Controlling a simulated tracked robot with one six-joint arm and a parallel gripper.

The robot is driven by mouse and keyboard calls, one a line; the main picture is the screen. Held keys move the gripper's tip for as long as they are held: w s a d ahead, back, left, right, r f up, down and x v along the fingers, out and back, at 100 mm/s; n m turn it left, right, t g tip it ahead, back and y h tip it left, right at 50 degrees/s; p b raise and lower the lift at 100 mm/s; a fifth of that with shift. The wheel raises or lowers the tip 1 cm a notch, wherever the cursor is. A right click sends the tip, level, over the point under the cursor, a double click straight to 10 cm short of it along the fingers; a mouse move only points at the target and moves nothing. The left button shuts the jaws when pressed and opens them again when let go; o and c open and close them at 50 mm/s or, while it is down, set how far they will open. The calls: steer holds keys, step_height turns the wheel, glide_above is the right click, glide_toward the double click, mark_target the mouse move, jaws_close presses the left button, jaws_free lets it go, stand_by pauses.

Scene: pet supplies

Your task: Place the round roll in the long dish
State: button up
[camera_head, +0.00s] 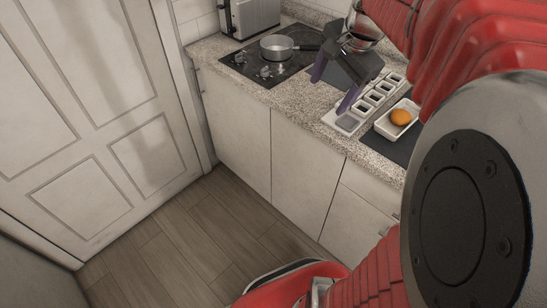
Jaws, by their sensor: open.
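The round roll (401,117), orange-brown, sits in a white rectangular dish (382,128) on the right part of the counter. This looks like the long dish. The dish's right end is partly hidden by my arm. My gripper (333,89) is above the counter, to the left of the dish and roll. Its two purple fingers are spread apart with nothing between them. The roll is clear of the fingers.
A long white holder with several square compartments (346,121) stands between my gripper and the dish. A dark mat (402,147) lies under the dish. A metal pan (277,46) stands on the black hob (251,70) to the left. The speckled counter edge (305,121) is clear.

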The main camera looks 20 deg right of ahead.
steer(key=s+a+f+n+t, duration=0.1)
steer(key=s+a+f+n, duration=0.1)
steer(key=s+a+n, duration=0.4)
steer(key=s+a+f+n, duration=0.2)
steer(key=s+a+n, duration=0.4)
steer(key=a+n, duration=0.3)
steer(key=shift+s+a+f+n+t, duration=0.2)
steer(key=shift+a+f+n+t, duration=0.15)
steer(key=shift+a, duration=1.4)
